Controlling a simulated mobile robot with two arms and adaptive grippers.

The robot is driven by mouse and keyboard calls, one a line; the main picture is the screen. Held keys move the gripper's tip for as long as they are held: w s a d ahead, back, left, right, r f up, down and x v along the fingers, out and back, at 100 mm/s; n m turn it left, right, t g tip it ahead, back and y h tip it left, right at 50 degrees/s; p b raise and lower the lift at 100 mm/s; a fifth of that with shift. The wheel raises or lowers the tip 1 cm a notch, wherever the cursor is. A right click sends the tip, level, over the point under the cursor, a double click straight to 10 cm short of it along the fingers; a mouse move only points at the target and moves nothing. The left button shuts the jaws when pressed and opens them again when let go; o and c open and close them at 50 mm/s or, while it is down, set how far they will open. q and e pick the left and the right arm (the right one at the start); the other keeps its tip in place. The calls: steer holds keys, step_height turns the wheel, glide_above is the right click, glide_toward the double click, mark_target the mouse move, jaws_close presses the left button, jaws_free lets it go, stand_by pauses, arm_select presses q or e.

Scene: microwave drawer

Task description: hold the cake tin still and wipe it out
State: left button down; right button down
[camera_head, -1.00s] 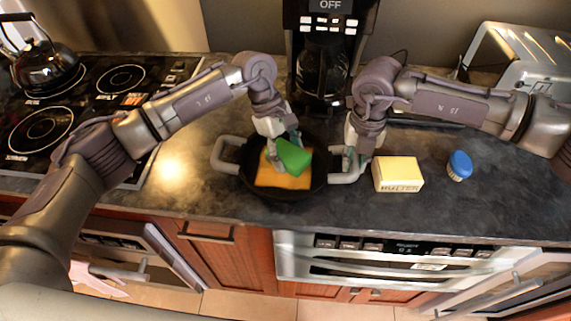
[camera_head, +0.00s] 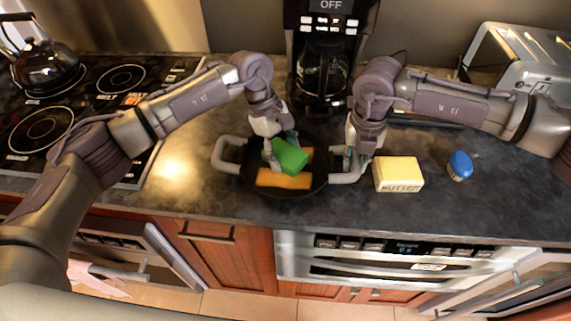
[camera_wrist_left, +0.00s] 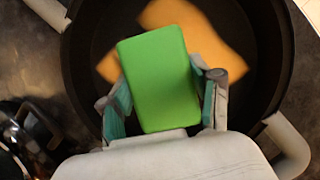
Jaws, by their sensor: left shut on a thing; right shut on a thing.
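The cake tin (camera_head: 318,166) is a round black pan with two pale grey side handles, standing on the dark counter. Orange residue (camera_head: 284,180) covers part of its floor, with a dark bare strip across it. My left gripper (camera_head: 280,153) is shut on a green sponge (camera_head: 290,156) inside the tin. In the left wrist view the sponge (camera_wrist_left: 160,78) sits between both fingers, over the tin (camera_wrist_left: 272,62). I cannot tell whether the sponge touches the floor. My right gripper (camera_head: 355,163) is shut on the tin's right handle (camera_head: 345,178).
A yellow butter block (camera_head: 398,173) and a blue-topped object (camera_head: 460,165) lie right of the tin. A coffee maker (camera_head: 322,70) stands behind, a toaster (camera_head: 525,65) at the back right. A kettle (camera_head: 45,62) sits on the stove at left. The counter's front edge is close.

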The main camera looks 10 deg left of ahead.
mark_target(294, 162)
arm_select(q)
steer(key=shift+d, duration=1.3)
steer(key=shift+a, duration=1.15)
steer(key=shift+a+f, duration=0.15)
steer(key=shift+a, duration=1)
steer(key=shift+s+d, duration=0.1)
steer(key=shift+d, duration=0.95)
steer(key=shift+d+r, duration=0.2)
steer(key=shift+d, duration=1.1)
steer(key=shift+a+r, duration=0.1)
steer(key=shift+r, duration=0.3)
steer(key=shift+s, duration=1.35)
steer(key=shift+f, duration=0.5)
